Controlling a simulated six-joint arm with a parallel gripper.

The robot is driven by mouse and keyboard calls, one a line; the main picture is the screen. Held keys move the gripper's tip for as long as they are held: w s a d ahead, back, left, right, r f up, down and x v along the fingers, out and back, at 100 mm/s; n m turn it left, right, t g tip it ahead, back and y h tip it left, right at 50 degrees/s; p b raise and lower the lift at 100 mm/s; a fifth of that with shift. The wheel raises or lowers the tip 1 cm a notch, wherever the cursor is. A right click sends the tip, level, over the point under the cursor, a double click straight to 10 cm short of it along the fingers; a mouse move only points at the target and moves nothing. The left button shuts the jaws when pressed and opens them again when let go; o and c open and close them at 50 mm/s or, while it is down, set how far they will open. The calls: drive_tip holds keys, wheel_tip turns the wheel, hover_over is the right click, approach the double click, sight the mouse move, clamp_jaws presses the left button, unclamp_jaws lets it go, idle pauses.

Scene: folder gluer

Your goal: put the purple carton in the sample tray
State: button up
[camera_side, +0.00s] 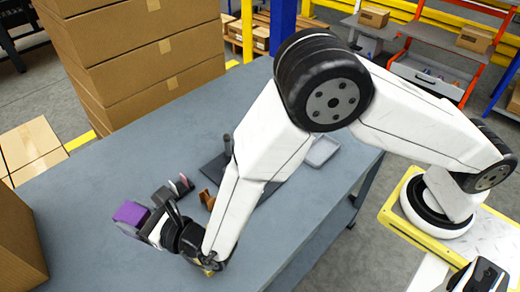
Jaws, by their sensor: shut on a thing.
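The purple carton (131,212) is at the left of the side view, at the end of my gripper (130,224). My gripper is shut on the carton, low over the grey table or close to it; I cannot tell whether the carton touches the table. The arm reaches in from the right and hides part of the table. A shallow light grey tray (322,151), which looks like the sample tray, lies near the table's right edge, beyond my arm. No contents show in its visible part.
A dark holder with pink and dark pieces (180,187) stands just beyond my gripper. A small brown piece (207,199) lies to its right. A dark plate with a post (217,167) is partly behind my arm. Stacked cardboard boxes (150,60) stand behind. The table's front left (90,255) is clear.

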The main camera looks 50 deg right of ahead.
drive_tip(key=w+a+f, duration=0.8)
drive_tip(key=w+f, duration=0.1)
drive_tip(key=w, duration=0.1)
drive_tip(key=shift+w, duration=0.35)
idle(0.6)
drive_tip(key=shift+f, duration=0.15)
drive_tip(key=shift+w+a+f, duration=0.15)
drive_tip(key=shift+w+f, duration=0.1)
drive_tip(key=shift+f, duration=1.6)
drive_tip(key=shift+f, duration=0.1)
drive_tip(key=o, duration=1.2)
